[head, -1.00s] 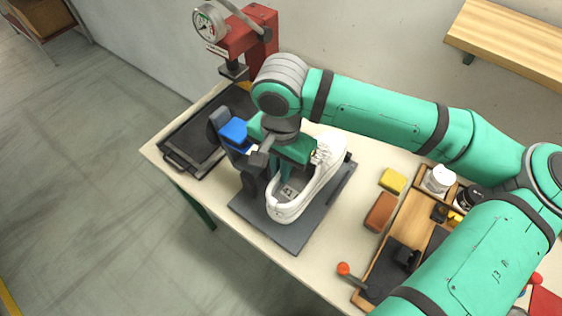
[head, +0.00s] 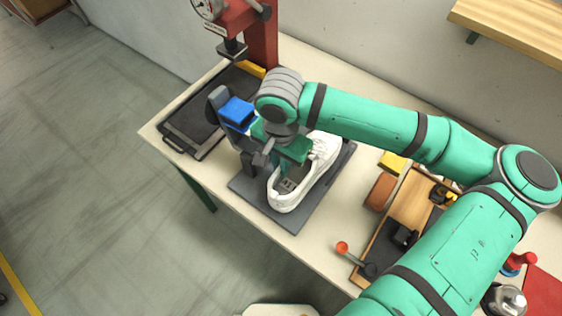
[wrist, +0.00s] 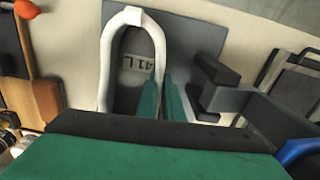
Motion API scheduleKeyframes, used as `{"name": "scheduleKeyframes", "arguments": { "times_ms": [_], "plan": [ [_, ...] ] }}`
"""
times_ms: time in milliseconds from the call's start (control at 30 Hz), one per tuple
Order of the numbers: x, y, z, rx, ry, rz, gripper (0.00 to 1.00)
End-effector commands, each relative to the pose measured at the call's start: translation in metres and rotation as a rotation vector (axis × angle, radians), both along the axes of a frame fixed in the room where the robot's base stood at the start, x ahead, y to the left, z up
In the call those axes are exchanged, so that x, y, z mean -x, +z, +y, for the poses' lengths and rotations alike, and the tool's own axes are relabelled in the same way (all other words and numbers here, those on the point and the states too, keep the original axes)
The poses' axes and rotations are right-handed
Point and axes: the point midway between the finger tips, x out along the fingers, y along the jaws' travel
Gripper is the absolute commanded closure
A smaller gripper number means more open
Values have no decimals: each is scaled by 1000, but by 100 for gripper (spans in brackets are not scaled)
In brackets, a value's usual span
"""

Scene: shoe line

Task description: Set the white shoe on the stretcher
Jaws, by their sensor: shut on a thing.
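The white shoe (head: 321,172) is over a flat dark grey plate (head: 331,191), toe toward the wall and heel toward the front edge. A dark upright with a blue block (head: 236,112) stands at its left; plate and upright look like the stretcher. In the wrist view I look into the shoe's opening (wrist: 107,63), where a "41 L" label shows. My gripper (wrist: 163,98) is shut on the shoe's side wall, one green finger inside, one outside. In the head view my gripper (head: 274,163) is partly hidden by my wrist. Whether the sole touches the plate is unclear.
A black tray (head: 187,141) and a red press (head: 262,40) stand left and behind. A yellow block (head: 393,162), a brown block (head: 380,191), an orange-knobbed tool (head: 343,248) and a wooden tray (head: 404,213) lie right. The table's front edge is close to the plate.

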Motion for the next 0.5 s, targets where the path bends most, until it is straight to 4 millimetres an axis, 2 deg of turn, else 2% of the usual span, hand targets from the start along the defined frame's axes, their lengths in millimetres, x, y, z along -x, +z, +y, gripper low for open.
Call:
{"name": "scheduleKeyframes", "arguments": {
  "times_ms": [500],
  "plan": [
    [0,-3,1,1,1,-1,100]
  ]
}}
